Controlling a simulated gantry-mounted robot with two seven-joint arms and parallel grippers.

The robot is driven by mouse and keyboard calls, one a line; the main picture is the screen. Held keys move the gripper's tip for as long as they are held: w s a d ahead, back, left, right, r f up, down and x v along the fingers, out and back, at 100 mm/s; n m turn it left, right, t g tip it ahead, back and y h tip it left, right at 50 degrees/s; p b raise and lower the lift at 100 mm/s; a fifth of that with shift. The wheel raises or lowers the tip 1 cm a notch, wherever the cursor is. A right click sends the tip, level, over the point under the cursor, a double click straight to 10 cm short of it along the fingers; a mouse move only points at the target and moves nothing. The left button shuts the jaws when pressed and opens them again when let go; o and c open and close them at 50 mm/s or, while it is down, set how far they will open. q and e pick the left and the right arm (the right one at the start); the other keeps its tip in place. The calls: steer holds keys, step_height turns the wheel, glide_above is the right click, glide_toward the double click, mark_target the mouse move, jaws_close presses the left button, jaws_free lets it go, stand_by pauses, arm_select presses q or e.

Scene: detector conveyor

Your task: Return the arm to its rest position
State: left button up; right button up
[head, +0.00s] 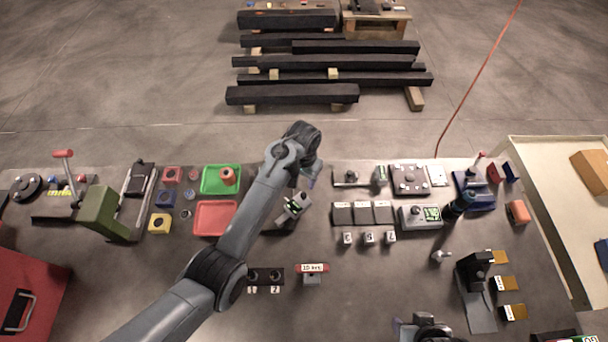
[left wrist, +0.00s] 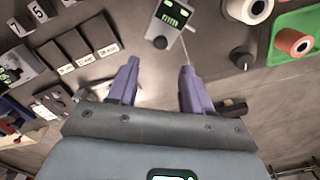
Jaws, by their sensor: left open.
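My left arm reaches in from the lower left of the head view and bends over the back middle of the table. My left gripper (head: 312,180) hangs above the table's back edge, mostly hidden by its own wrist. In the left wrist view its two purple fingers (left wrist: 158,78) stand apart with nothing between them. A grey meter with a green display (left wrist: 172,18) lies beyond the fingertips, apart from them; it also shows in the head view (head: 297,204). Part of my right arm's end (head: 424,328) shows at the bottom edge, with its fingers unclear.
Left of the arm are a green tray (head: 208,188) with an orange spool, a red tray (head: 203,226) and colored blocks. To the right are dark panels (head: 342,217), a display box (head: 416,220) and a blue microscope-like device (head: 474,198). The front middle tabletop is mostly clear.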

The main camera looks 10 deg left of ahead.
arm_select(q)
steer(key=shift+r, duration=0.7)
steer(key=s+a+f+t+p, duration=0.1)
steer(key=s+a, duration=0.2)
steer(key=s, duration=0.3)
steer(key=s+a+f+n+p, duration=0.1)
steer(key=s+a+f, duration=0.15)
steer(key=s, duration=0.35)
steer(key=s+a+f+t+p, duration=0.1)
steer(key=s+a, duration=0.2)
steer(key=s, duration=0.3)
steer(key=s+a+r, duration=0.1)
steer(key=s+r, duration=0.3)
steer(key=s, duration=0.4)
steer(key=s+a+r+t+p, duration=0.1)
steer(key=s+a+r, duration=0.1)
steer(key=s+r, duration=0.3)
steer(key=s, duration=0.3)
steer(key=shift+r+t, duration=0.15)
steer(key=shift+t, duration=0.15)
steer(key=shift+a, duration=0.1)
